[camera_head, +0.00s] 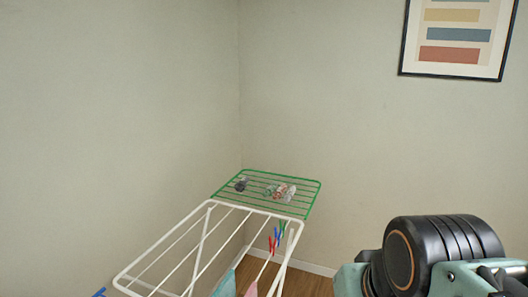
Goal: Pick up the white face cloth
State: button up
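I cannot make out a white face cloth in this view. A teal cloth (226,286) and a pink cloth (251,290) hang low on the white drying rack (161,240), cut off by the bottom edge. Part of my arm, black and pale green, fills the bottom right corner. My gripper is not in view, so I cannot see whether it is open or what it holds.
The rack's green wire shelf (312,193) stands in the room corner and bears a dark small item (241,184) and a clear bag-like bundle (284,192). Red and blue pegs (274,241) hang below it. A framed picture (453,36) is on the right wall.

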aim_at(289, 196)
jog(key=u, duration=2.5)
jog(key=z, duration=2.5)
jog(key=i+l, duration=0.3)
jog(key=i, duration=0.2)
jog(key=i+l+u, duration=0.1)
jog(key=i+l, duration=0.2)
jog(key=i, duration=0.25)
